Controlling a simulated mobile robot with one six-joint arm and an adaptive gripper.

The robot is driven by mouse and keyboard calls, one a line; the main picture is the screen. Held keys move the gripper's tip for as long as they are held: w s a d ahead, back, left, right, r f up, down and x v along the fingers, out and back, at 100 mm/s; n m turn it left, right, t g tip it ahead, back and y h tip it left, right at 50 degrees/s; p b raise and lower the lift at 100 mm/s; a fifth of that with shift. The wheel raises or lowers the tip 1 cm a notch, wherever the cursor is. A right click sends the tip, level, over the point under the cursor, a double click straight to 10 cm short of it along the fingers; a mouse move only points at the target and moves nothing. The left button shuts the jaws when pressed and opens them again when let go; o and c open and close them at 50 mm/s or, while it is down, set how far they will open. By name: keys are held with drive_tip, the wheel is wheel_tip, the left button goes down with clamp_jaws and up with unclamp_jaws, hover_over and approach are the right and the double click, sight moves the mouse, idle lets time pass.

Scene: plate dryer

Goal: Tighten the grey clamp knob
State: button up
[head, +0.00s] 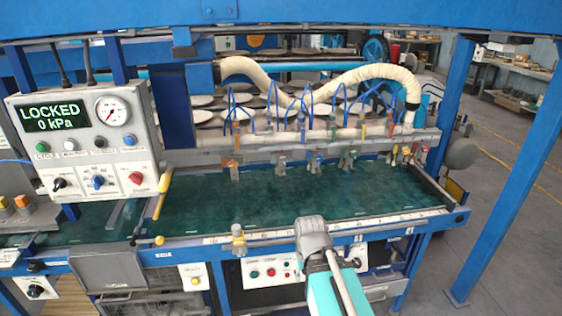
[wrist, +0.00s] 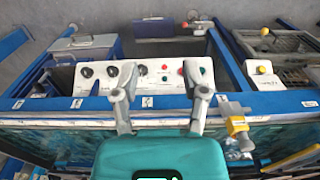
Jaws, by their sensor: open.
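A row of small clamps hangs on the rail behind the green mat. A grey one (head: 282,162) sits between the orange clamp (head: 235,168) and the blue clamp (head: 314,162); its knob is too small to make out clearly. My gripper (head: 311,222) is over the front edge of the table, well in front of that row and apart from it. In the wrist view my gripper (wrist: 161,88) has its two grey fingers spread with nothing between them. The grey clamp cannot be made out in the wrist view.
A yellow-topped clamp (head: 238,238) stands on the front rail left of my gripper; it also shows in the wrist view (wrist: 237,124). The control box (head: 85,140) reads LOCKED, 0 kPa. The green mat (head: 270,205) is clear.

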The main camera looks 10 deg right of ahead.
drive_tip(key=o, duration=0.4)
drive_tip(key=shift+w+d, duration=0.1)
drive_tip(key=w+d+r+n+t+h+b, duration=0.25)
drive_tip(key=w+d+n+t, duration=0.25)
drive_tip(key=w, duration=0.4)
drive_tip(key=w+d+r+n+t+h+b, duration=0.1)
drive_tip(key=w+d+r+n+t+h, duration=0.3)
drive_tip(key=w, duration=0.5)
drive_tip(key=w+a+r+n+t+y+b, duration=0.1)
drive_tip(key=w+a+r+n+t+y, duration=0.1)
drive_tip(key=n, duration=0.6)
drive_tip(key=w+a+r+n+t+y, duration=0.2)
drive_tip(key=w+a+n+t, duration=0.1)
drive_tip(key=w+n, duration=0.3)
drive_tip(key=w+a+r+n+t+y+b, duration=0.1)
drive_tip(key=w+a+r+n+t+y, duration=0.1)
drive_tip(key=n, duration=0.8)
drive_tip(key=shift+w+a+t+y+b, duration=0.1)
drive_tip(key=shift+w+a+t, duration=0.2)
drive_tip(key=shift+w, duration=0.2)
drive_tip(key=shift+w+a+t+y+b, duration=0.1)
drive_tip(key=shift+w+a+t, duration=0.05)
drive_tip(key=shift+w+t, duration=0.25)
drive_tip(key=shift+w+a+t+y+b, duration=0.1)
drive_tip(key=shift+w+a+t, duration=0.2)
drive_tip(key=shift+w, duration=0.25)
drive_tip(key=shift+w, duration=0.15)
